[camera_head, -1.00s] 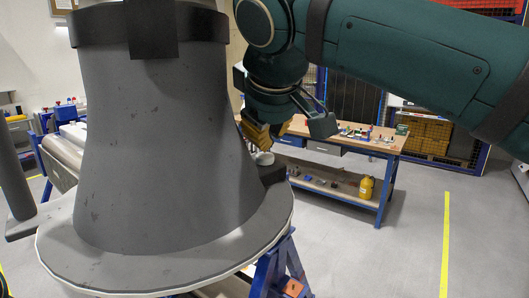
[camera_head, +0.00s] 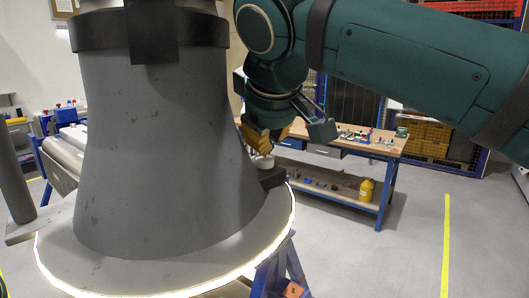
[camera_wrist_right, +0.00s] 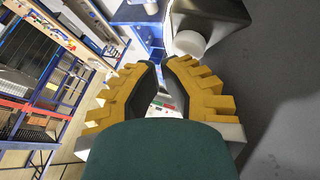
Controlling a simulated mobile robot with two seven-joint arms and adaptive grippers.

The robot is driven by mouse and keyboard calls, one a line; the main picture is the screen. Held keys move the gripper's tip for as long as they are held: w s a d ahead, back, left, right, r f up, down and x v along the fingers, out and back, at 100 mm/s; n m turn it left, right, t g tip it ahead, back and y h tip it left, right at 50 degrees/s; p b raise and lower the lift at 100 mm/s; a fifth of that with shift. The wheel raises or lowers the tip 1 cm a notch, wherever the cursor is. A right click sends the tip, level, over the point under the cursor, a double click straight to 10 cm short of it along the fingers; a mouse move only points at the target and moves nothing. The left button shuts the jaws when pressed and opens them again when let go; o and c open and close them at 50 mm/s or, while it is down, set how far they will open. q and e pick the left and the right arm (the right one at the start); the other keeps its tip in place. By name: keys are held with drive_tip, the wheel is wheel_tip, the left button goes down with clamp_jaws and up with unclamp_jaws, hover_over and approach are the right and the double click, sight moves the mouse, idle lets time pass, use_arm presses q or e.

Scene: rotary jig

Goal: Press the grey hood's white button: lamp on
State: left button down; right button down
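The grey hood (camera_head: 165,150) is a large tapered cone that fills the left of the head view, with a wide round base. Its base rim (camera_head: 252,262) glows white. The white button (camera_head: 263,161) sits on a dark block (camera_head: 271,178) at the hood's right side. It also shows in the right wrist view (camera_wrist_right: 189,43), beyond the right finger. My right gripper (camera_head: 265,146) is at the button, its yellow fingertips close together and empty; whether they touch the button is unclear. My left gripper is not in view.
A workbench (camera_head: 350,146) with small parts and a yellow bottle (camera_head: 366,190) stands behind, to the right. A blue stand (camera_head: 280,272) is under the hood. The grey floor at right, with a yellow line (camera_head: 446,240), is clear.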

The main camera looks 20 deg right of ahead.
drive_tip(key=shift+r+p, duration=0.45)
drive_tip(key=shift+r, duration=0.2)
wheel_tip(320, 180, up, 6)
drive_tip(key=p, duration=0.5)
drive_tip(key=shift+p, duration=0.4)
drive_tip(key=shift+f, duration=0.1)
